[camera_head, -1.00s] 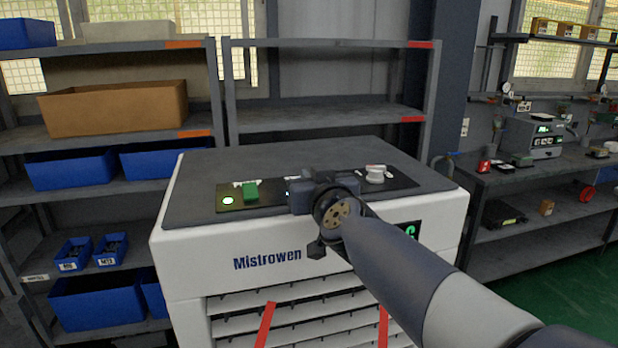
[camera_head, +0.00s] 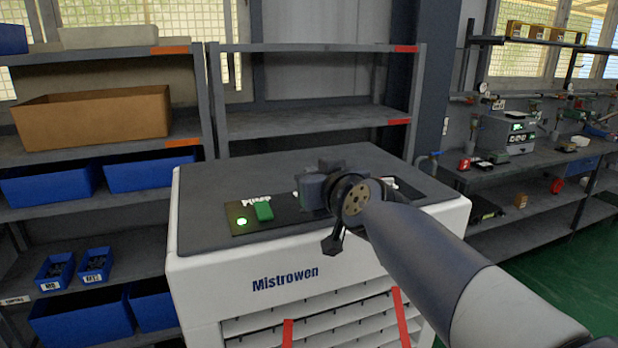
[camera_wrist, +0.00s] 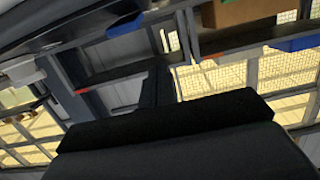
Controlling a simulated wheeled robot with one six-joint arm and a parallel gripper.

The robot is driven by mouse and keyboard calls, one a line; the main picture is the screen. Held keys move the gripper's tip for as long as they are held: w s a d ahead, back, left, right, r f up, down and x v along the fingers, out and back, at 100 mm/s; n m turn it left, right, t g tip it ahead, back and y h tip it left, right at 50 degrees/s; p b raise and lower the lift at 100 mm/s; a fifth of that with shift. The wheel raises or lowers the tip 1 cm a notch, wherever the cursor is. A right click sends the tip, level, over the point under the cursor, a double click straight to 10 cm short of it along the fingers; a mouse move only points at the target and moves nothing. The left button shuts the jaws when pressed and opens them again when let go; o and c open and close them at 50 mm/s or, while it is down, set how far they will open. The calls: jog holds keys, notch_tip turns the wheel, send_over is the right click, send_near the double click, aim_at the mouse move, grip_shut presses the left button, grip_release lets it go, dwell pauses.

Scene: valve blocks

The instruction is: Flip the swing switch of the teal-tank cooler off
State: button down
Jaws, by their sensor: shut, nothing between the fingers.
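The white cooler (camera_head: 230,296) marked Mistrowen stands in front of me with a dark grey top. Its control panel (camera_head: 283,217) carries a green switch (camera_head: 264,211) and a lit green lamp (camera_head: 241,221) at the left end. My gripper (camera_head: 318,184) is over the middle of the panel, to the right of the green switch, and hides the panel's middle and part of its right end. It is shut and holds nothing. In the wrist view dark gripper parts (camera_wrist: 165,130) fill the lower middle. No teal tank is visible.
Shelves with blue bins (camera_head: 50,183) and a brown box (camera_head: 95,122) stand behind and left. An empty metal rack (camera_head: 310,121) is behind the cooler. A workbench (camera_head: 500,172) with instruments is at the right. Green floor shows at the lower right.

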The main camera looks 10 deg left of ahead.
jog(key=r+v, duration=0.1)
jog(key=v, duration=0.7)
jog(key=shift+d+r, duration=0.2)
jog(key=shift+r, duration=0.25)
jog(key=shift+w, duration=0.1)
